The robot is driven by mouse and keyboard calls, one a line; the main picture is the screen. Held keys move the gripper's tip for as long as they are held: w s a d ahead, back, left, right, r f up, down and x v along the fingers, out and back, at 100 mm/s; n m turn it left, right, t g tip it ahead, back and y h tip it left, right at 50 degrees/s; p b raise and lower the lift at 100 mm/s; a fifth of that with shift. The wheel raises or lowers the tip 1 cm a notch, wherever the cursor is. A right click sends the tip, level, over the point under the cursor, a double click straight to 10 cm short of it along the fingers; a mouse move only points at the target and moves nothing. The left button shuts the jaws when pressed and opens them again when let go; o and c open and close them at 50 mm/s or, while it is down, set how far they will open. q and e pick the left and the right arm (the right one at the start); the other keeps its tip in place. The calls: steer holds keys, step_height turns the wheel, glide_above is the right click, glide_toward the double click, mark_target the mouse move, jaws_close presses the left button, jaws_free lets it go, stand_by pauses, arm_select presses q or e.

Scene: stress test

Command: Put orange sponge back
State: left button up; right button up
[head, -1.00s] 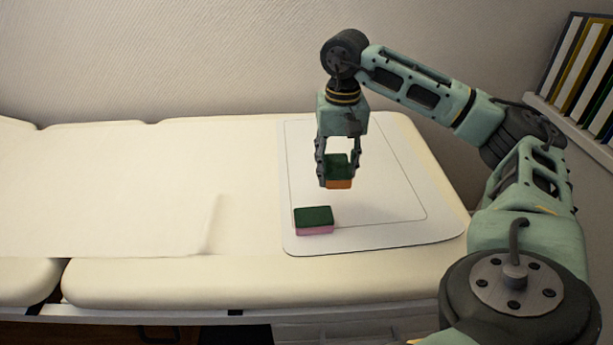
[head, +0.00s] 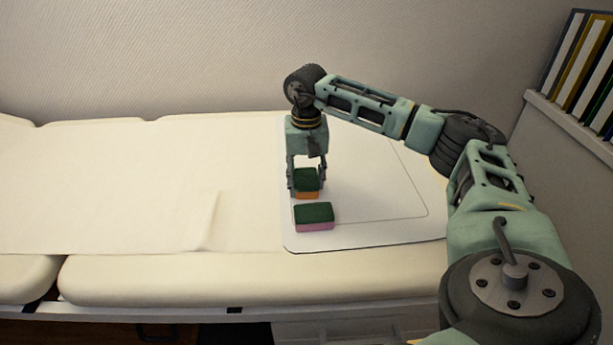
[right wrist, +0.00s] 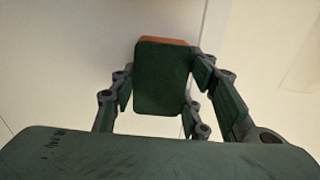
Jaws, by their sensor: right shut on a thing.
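The orange sponge (head: 307,195) has a dark green top and is held between the fingers of my right gripper (head: 306,188). It is just behind the pink sponge in the head view; whether it touches the mat I cannot tell. In the right wrist view the orange sponge (right wrist: 163,75) shows its green face, with a strip of orange at its far edge, between the fingers (right wrist: 163,92). The pink sponge (head: 314,217), also green on top, lies on the white mat (head: 375,228) near its front left. My left gripper is not in view.
The mat lies on a cream padded couch (head: 180,282), with a pale sheet (head: 110,190) to the left. A shelf (head: 575,125) with binders (head: 580,65) stands at the right. The right part of the mat is clear.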

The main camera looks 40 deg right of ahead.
mark_target(306, 178)
steer(key=shift+f, duration=0.1)
steer(key=o, duration=1)
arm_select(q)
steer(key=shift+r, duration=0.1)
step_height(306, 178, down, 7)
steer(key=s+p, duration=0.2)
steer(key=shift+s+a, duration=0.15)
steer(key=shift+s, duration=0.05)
arm_select(e)
steer(key=shift+r, duration=6.15)
